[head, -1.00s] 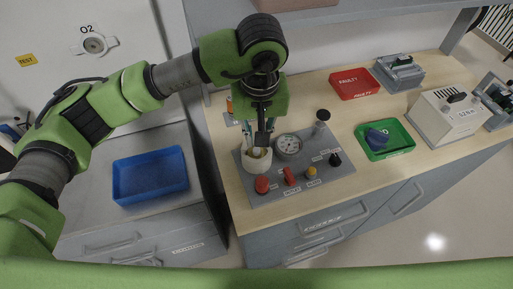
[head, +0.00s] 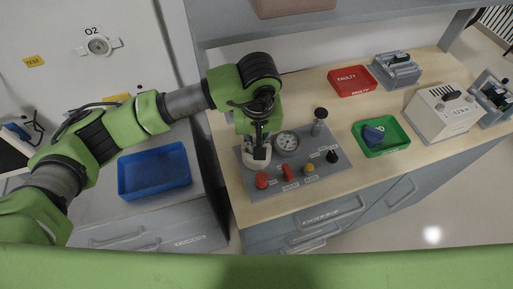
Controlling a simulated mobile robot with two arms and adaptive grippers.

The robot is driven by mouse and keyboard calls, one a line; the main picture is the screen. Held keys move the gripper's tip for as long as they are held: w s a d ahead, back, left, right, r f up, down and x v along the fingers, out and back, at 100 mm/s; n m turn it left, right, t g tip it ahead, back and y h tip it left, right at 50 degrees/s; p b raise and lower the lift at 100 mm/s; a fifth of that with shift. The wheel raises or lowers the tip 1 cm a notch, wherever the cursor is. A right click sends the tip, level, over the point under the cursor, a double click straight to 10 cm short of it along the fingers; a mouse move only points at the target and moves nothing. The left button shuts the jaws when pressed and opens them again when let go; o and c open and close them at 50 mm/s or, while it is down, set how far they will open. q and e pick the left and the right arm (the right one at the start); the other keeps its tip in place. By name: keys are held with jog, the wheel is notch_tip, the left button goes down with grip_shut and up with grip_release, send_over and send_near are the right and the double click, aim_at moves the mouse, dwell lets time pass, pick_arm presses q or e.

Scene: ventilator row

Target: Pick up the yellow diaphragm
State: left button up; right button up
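My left gripper (head: 259,142) points down into the white round cup (head: 256,163) at the left end of the grey panel (head: 335,180). Its fingers overlap the cup's opening. The yellow diaphragm cannot be made out now; the gripper covers the inside of the cup, where a bit of yellow showed earlier. Whether the fingers are apart or closed on something is too small and covered to tell. My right gripper is not in view.
The panel also carries a gauge (head: 287,142), a red knob (head: 262,180), a red lever (head: 287,172), a yellow knob (head: 309,169) and a black knob (head: 331,157). A red tray (head: 352,91), a green tray (head: 397,148) holding a blue part (head: 373,136), and a blue bin (head: 130,190) stand around.

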pick_arm(q)
jog(key=shift+c, duration=0.2)
jog(key=shift+w+r, duration=0.1)
jog(key=shift+r, duration=0.35)
notch_tip(320, 180, up, 2)
jog(key=shift+r+b, duration=0.15)
jog(key=shift+b, duration=0.4)
jog(key=s+d+r+b, duration=0.2)
jog(key=s+r, duration=0.3)
jog(key=s, duration=0.1)
jog(key=s+d+r+b, duration=0.2)
jog(key=s+r+b, duration=0.1)
jog(key=s, duration=0.4)
jog(key=shift+s+r, duration=0.25)
jog(key=shift+r, duration=0.65)
